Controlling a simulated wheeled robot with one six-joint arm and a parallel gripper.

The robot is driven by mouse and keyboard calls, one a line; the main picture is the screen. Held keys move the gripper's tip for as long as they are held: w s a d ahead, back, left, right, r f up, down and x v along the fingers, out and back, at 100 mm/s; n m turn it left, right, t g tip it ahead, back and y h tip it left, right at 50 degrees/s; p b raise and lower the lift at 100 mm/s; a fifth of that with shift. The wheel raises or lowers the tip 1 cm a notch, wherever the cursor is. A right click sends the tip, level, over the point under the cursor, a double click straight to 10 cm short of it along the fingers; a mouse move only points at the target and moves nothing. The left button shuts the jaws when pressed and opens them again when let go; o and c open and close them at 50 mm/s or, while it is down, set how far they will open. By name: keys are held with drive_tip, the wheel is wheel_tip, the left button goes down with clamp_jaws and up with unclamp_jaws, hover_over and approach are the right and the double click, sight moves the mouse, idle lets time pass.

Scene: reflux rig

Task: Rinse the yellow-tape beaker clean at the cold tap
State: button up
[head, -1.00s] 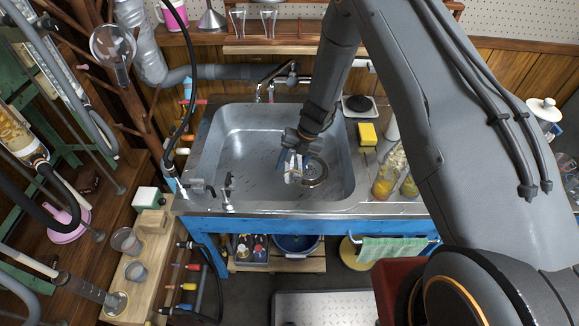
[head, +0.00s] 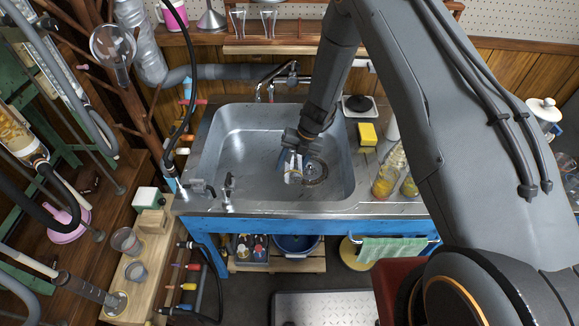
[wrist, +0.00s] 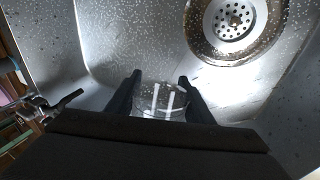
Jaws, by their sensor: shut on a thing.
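My gripper (head: 296,158) is down inside the grey metal sink and shut on a clear glass beaker (head: 293,175). In the wrist view the beaker (wrist: 160,100) sits between the two dark fingers of my gripper (wrist: 160,88), with pale streaks on its glass. I cannot make out yellow tape on it. The beaker is above the basin floor, left of the drain (wrist: 235,20). A metal tap (head: 270,82) stands at the sink's back edge, behind my gripper. I cannot tell whether water runs.
The sink (head: 225,150) has wet, drop-covered walls and free room on its left. A yellow sponge (head: 367,134) and flasks with orange liquid (head: 384,184) stand on the right ledge. Small fittings (head: 228,188) rise at the front left rim.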

drive_tip(key=shift+g+b, duration=0.7)
drive_tip(key=shift+b, duration=0.4)
drive_tip(key=shift+r, duration=0.1)
drive_tip(key=shift+a+t+p, duration=0.25)
drive_tip(key=shift+t+p, duration=0.25)
drive_tip(key=shift+p, duration=0.3)
drive_tip(key=shift+d+t+p, duration=0.15)
drive_tip(key=shift+t+p, duration=0.35)
drive_tip(key=shift+p, duration=0.25)
drive_tip(key=shift+d, duration=0.1)
drive_tip(key=shift+f+t+p, duration=0.25)
drive_tip(key=shift+t+p, duration=0.2)
drive_tip(key=shift+t, duration=0.45)
drive_tip(key=shift+w+f+n+t+b, duration=0.2)
drive_tip(key=shift+t+b, duration=0.6)
drive_tip(key=shift+b, duration=1.4)
drive_tip(key=shift+s+f+n+t+b, duration=0.1)
drive_tip(key=shift+n+t+b, duration=0.45)
drive_tip(key=shift+b, duration=1.6)
drive_tip(key=shift+t+b, duration=0.75)
drive_tip(key=shift+b, duration=0.2)
